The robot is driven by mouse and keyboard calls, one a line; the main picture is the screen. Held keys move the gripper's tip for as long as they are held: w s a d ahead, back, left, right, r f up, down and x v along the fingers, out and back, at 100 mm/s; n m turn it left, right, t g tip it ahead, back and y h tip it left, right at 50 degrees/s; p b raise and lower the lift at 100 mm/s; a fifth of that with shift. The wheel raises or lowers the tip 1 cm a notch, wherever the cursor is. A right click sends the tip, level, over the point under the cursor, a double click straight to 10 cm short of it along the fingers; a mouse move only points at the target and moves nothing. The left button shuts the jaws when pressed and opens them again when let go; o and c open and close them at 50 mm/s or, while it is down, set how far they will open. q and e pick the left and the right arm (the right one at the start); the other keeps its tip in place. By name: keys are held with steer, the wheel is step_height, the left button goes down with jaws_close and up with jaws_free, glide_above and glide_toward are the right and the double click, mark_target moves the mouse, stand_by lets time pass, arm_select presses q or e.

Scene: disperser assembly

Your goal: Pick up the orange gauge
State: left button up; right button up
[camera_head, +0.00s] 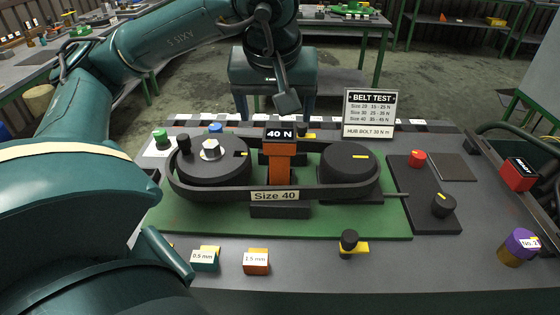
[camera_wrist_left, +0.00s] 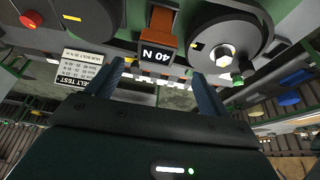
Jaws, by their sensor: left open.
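The orange gauge (camera_head: 279,165) stands upright between two dark pulleys, with a black display reading "40 N" on top. In the left wrist view the gauge (camera_wrist_left: 164,28) is upside down, its display facing the camera. My left gripper (camera_head: 288,101) is above and behind the gauge in the head view, apart from it. In the left wrist view its two fingers (camera_wrist_left: 157,68) are spread, with the display beyond the gap and nothing held. The gauge's lower part is partly hidden by the belt and the "Size 40" label. My right gripper is not in view.
A black belt (camera_head: 228,194) loops around the left pulley (camera_head: 212,170) and right pulley (camera_head: 350,168) on a green plate (camera_head: 340,222). The "BELT TEST" sign (camera_head: 370,113) stands behind at right. A teal block (camera_head: 205,259) and an orange block (camera_head: 256,262) lie in front.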

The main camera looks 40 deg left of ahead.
mark_target(280, 137)
arm_select(q)
steer(key=x, duration=0.5)
steer(key=shift+f, duration=0.3)
steer(key=x, duration=0.5)
steer(key=shift+w+d+f, duration=0.1)
steer(key=shift+w+f, duration=0.1)
steer(key=shift+f, duration=0.1)
jaws_close()
steer(key=shift+r, duration=0.1)
